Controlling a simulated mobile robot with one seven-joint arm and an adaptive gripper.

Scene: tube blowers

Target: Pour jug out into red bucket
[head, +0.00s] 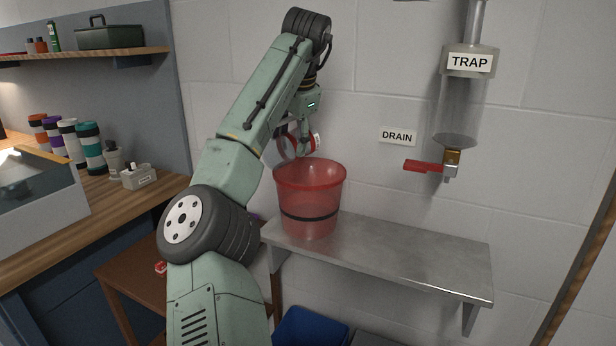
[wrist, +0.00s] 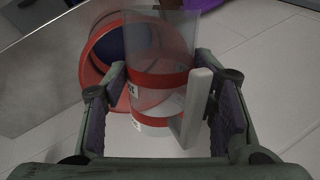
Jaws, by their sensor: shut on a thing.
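The red bucket (head: 310,186) is translucent with a dark band and stands upright on the left end of a metal shelf. The jug (head: 284,147) is clear with red bands, partly hidden by my arm, just above the bucket's rim. In the wrist view the jug (wrist: 160,90) is between my fingers, its pale handle (wrist: 190,108) on the right. My gripper (head: 303,146) is shut on the jug. The bucket (wrist: 95,72) shows behind it there. I cannot tell how far the jug is tilted or what is left in it.
The metal shelf (head: 400,258) is bare right of the bucket. A clear TRAP vessel (head: 465,105) with a red drain lever (head: 422,166) hangs on the wall above. A blue bin (head: 308,328) stands below. A wooden counter (head: 95,215) with several cups is left.

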